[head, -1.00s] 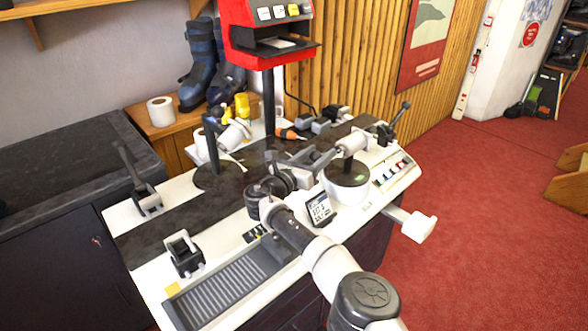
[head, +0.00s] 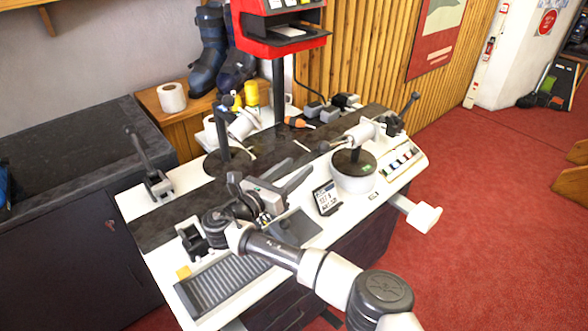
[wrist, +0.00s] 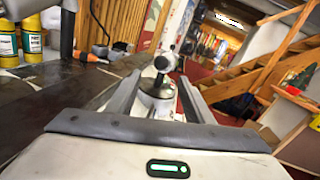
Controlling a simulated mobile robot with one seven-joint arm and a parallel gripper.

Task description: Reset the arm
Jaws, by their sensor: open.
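My gripper (head: 301,167) is above the middle of the bench (head: 141,203). Its two dark fingers are spread, with nothing between them, and point toward the back right of the bench. In the wrist view my gripper (wrist: 158,82) also shows as two separated fingers. A post with a round knob (wrist: 164,62) appears in the gap, beyond the fingers and apart from them. My arm reaches in from the lower right and hides part of the bench front.
A white round pot (head: 353,184) and small display (head: 326,198) stand right of my gripper. A black clamp (head: 193,240) and ribbed tray (head: 220,287) lie front left. A dark upright post (head: 224,137) and red machine (head: 280,28) stand behind. Red floor at right is open.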

